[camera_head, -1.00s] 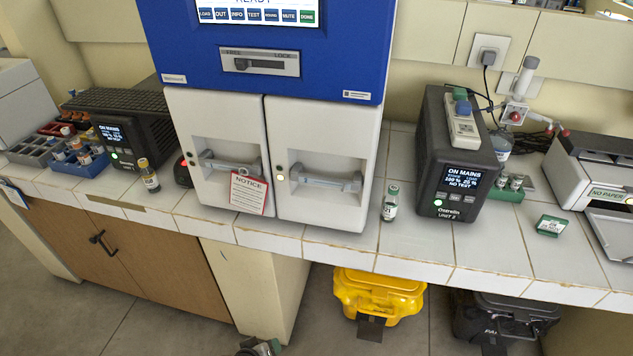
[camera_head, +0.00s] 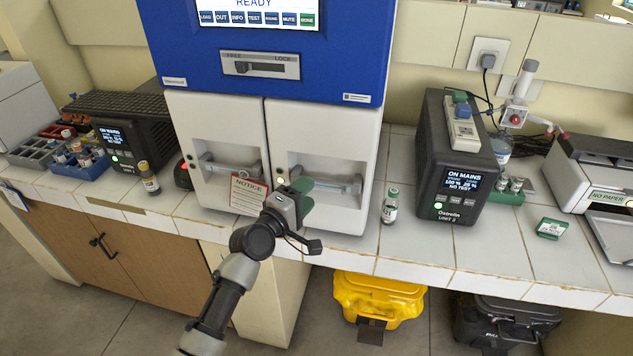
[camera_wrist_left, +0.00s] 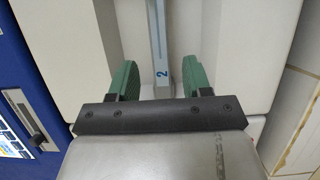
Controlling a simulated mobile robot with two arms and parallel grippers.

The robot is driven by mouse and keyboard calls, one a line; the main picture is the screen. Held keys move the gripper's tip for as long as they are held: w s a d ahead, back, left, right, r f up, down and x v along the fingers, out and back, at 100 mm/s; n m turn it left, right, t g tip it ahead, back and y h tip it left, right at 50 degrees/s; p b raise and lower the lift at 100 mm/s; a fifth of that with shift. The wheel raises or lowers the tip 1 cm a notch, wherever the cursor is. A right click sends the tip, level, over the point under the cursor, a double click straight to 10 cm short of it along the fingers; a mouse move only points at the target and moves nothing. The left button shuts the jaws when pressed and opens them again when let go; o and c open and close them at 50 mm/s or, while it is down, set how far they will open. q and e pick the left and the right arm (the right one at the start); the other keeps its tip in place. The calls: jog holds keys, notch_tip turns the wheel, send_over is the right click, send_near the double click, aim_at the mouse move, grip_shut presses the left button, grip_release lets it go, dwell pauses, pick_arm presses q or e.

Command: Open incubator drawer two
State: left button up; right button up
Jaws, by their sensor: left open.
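The incubator (camera_head: 262,52) has a blue upper body and two white drawers side by side. Drawer two is the right one (camera_head: 318,140); its grey bar handle (camera_head: 338,186) sits in a recess. My left gripper (camera_head: 305,192) is in front of this drawer, at the handle's left part. In the left wrist view my left gripper (camera_wrist_left: 158,78) is open, with green fingers on either side of the handle bar. My right gripper is not in view.
The left drawer (camera_head: 215,135) is closed and carries a red-edged notice (camera_head: 248,192). A small vial (camera_head: 390,205) stands on the counter right of the incubator, beside a black power unit (camera_head: 455,160).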

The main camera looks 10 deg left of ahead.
pick_arm(q)
jog(key=shift+x, duration=2.3)
grip_shut()
